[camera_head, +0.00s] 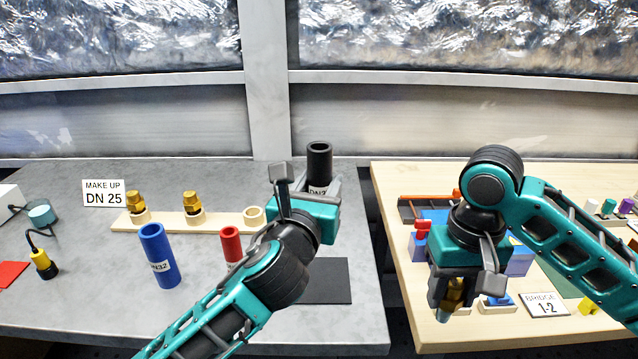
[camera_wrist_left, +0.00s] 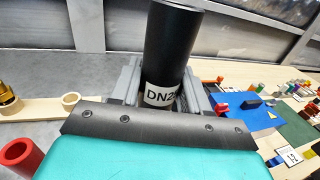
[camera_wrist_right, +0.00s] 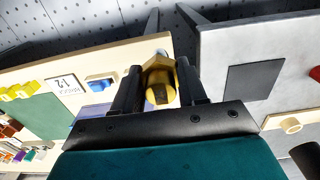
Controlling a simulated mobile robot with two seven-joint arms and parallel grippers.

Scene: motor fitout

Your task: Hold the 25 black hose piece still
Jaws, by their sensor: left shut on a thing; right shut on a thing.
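The black hose piece (camera_head: 319,163) stands upright, with a white label reading "DN2" and the rest cut off. My left gripper (camera_head: 325,188) is shut on it near the label; the hose also shows between the fingers in the left wrist view (camera_wrist_left: 170,50). My right gripper (camera_head: 452,300) is shut on a brass fitting (camera_wrist_right: 158,82), seen between its fingers in the right wrist view. It hangs over the front left of the wooden table. Whether the hose's lower end touches the grey table is hidden.
A wooden rack (camera_head: 172,222) with brass fittings (camera_head: 193,203) stands behind a blue hose (camera_head: 158,255) and a red hose (camera_head: 230,246). A "MAKE UP DN 25" sign (camera_head: 103,193) is at left. A dark mat (camera_head: 330,280) lies clear. A gap separates the grey and wooden tables.

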